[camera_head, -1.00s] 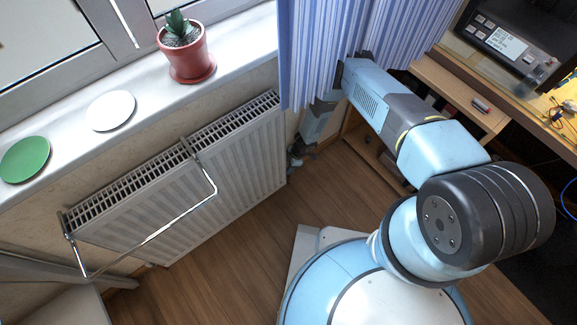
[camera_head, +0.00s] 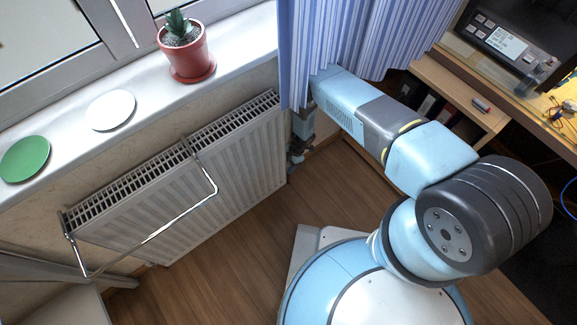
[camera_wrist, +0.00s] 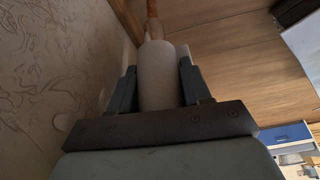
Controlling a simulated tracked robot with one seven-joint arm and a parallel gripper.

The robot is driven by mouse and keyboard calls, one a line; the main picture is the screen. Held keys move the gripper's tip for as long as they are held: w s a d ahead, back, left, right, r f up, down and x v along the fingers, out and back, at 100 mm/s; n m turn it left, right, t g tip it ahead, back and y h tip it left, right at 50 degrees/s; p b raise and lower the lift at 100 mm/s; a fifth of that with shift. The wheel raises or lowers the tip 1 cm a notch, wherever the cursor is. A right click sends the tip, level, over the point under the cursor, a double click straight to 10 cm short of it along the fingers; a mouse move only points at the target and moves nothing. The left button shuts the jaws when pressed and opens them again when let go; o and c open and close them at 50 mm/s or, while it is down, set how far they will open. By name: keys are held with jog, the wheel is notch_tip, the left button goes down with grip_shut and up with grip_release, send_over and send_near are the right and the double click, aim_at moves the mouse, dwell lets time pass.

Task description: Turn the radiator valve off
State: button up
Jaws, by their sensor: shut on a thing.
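The radiator valve (camera_wrist: 157,76) shows in the wrist view as a pale, rounded knob, with a brownish pipe running on beyond it. My gripper (camera_wrist: 158,85) has one finger on each side of the knob and is shut on it. In the head view my gripper (camera_head: 294,158) is small and dark, low beside the right end of the white radiator (camera_head: 235,150). The valve itself is hidden there behind my gripper and wrist.
A towel rail (camera_head: 160,232) sticks out from the radiator's front. The blue striped curtain (camera_head: 345,40) hangs close above my arm. A desk with shelves (camera_head: 455,95) stands at the right. Wooden floor (camera_head: 225,255) in front of the radiator is free.

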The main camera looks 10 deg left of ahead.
jog(key=shift+n, duration=0.3)
jog(key=o, duration=0.7)
jog(key=shift+r, duration=0.1)
jog(key=shift+w+r, duration=0.15)
jog(key=shift+r, duration=0.1)
jog(key=v, duration=0.4)
jog(key=shift+w+d+r, duration=0.15)
jog(key=shift+r, duration=0.05)
jog(key=w+d, duration=0.7)
jog(key=w, duration=0.1)
jog(key=shift+w+d+f, duration=0.15)
jog(key=shift+w+d, duration=0.25)
